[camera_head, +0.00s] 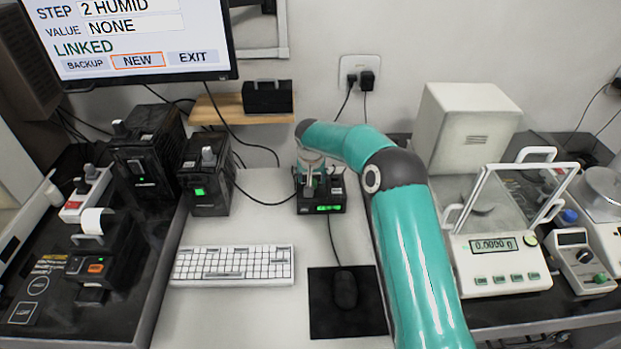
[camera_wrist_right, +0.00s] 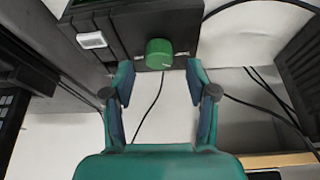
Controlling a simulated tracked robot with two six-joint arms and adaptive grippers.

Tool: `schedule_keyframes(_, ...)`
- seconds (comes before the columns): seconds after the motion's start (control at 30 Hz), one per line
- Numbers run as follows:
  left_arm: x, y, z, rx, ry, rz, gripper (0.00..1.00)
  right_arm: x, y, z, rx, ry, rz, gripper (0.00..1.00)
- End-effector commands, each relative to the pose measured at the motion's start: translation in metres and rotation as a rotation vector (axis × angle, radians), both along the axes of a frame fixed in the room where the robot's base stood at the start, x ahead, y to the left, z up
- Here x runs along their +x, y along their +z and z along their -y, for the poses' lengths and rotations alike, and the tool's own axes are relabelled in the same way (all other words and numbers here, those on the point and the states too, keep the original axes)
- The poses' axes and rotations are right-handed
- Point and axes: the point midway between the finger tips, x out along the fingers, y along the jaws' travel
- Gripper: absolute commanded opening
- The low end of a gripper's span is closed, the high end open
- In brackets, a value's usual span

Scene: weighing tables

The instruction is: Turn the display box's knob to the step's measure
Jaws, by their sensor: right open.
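The display box (camera_head: 322,209) is a small black box with a lit green display on the desk, behind the mouse mat. My right gripper (camera_head: 309,185) is above it in the head view and hides part of its top. In the right wrist view the box (camera_wrist_right: 119,28) shows a white button (camera_wrist_right: 92,40) and a round green knob (camera_wrist_right: 159,54). My right gripper (camera_wrist_right: 160,82) is open, with one finger on each side of the knob and visible gaps. The knob's setting cannot be read. The monitor (camera_head: 135,38) reads STEP 2 HUMID, VALUE NONE, LINKED. My left gripper is not in view.
A keyboard (camera_head: 232,265) and a mouse (camera_head: 345,289) on a black mat lie in front of the box. Black devices (camera_head: 205,175) stand to its left. A balance (camera_head: 497,258) reading 0.0000 g and a meter (camera_head: 580,258) stand to the right. Cables run close by.

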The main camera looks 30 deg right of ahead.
Motion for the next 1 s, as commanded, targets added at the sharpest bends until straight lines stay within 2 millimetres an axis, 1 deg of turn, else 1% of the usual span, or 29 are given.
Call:
schedule_keyframes(0.1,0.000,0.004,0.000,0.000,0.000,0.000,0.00,0.005,-0.014,0.004,0.000,-0.001,-0.003,0.57)
schedule_keyframes(0.2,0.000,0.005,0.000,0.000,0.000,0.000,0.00,0.007,-0.020,0.006,0.000,-0.001,0.000,0.57)
schedule_keyframes(0.33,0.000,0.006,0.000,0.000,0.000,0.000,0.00,0.008,-0.024,0.006,0.000,0.000,0.000,0.57)
schedule_keyframes(0.57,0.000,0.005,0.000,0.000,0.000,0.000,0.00,0.008,-0.025,0.007,0.000,0.000,0.000,0.57)
schedule_keyframes(0.9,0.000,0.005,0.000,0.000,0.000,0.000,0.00,0.008,-0.024,0.006,0.000,0.000,0.000,0.01)
schedule_keyframes(0.93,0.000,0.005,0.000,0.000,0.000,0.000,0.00,0.008,-0.024,0.006,0.001,0.000,0.001,0.00)
schedule_keyframes(0.97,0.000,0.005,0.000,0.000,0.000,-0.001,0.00,0.009,-0.024,0.001,0.001,0.004,0.000,0.00)
schedule_keyframes(1.0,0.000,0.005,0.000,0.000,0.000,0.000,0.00,0.009,-0.025,0.002,0.001,0.002,0.001,0.00)
